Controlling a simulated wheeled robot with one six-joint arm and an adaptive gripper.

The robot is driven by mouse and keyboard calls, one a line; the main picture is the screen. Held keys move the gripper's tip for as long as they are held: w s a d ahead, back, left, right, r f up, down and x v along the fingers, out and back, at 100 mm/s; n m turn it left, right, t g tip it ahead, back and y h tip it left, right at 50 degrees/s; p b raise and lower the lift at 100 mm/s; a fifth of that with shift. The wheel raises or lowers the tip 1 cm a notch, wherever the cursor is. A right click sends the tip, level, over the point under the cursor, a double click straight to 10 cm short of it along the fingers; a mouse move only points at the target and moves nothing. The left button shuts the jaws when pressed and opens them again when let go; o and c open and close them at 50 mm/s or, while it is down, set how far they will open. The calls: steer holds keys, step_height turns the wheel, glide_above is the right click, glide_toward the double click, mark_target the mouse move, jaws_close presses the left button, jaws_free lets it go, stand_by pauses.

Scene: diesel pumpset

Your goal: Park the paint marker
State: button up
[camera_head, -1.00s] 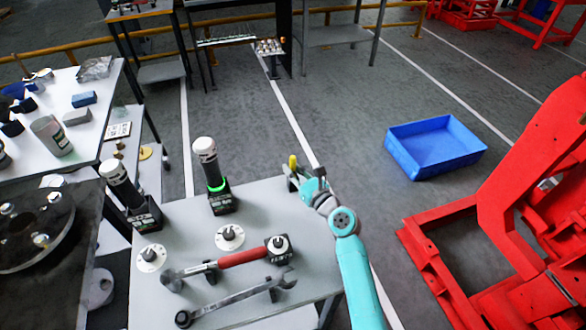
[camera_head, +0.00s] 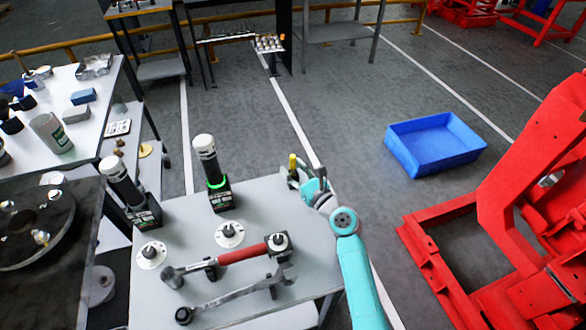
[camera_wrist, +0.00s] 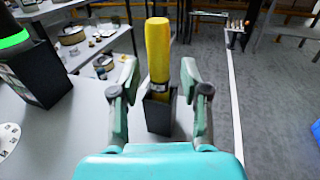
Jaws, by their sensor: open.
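The yellow paint marker (camera_wrist: 158,50) stands upright in a small black holder (camera_wrist: 158,112) in the wrist view. My gripper (camera_wrist: 160,85) is open, with one finger on each side of the marker and a visible gap to both. In the head view the marker (camera_head: 292,162) shows at the far right corner of the grey table (camera_head: 180,295), beside my gripper (camera_head: 303,180). The holder is mostly hidden by my gripper in the head view.
Two black-and-white cylinders in black stands, one (camera_head: 207,160) with a lit green ring, are on the table. A red-handled hammer (camera_head: 240,256) and a wrench (camera_head: 240,293) lie in front. A blue crate (camera_head: 435,145) and red frame (camera_head: 510,210) are to the right.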

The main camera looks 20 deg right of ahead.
steer(key=v, duration=1.1)
steer(key=shift+s, duration=0.25)
steer(key=shift+d, duration=0.1)
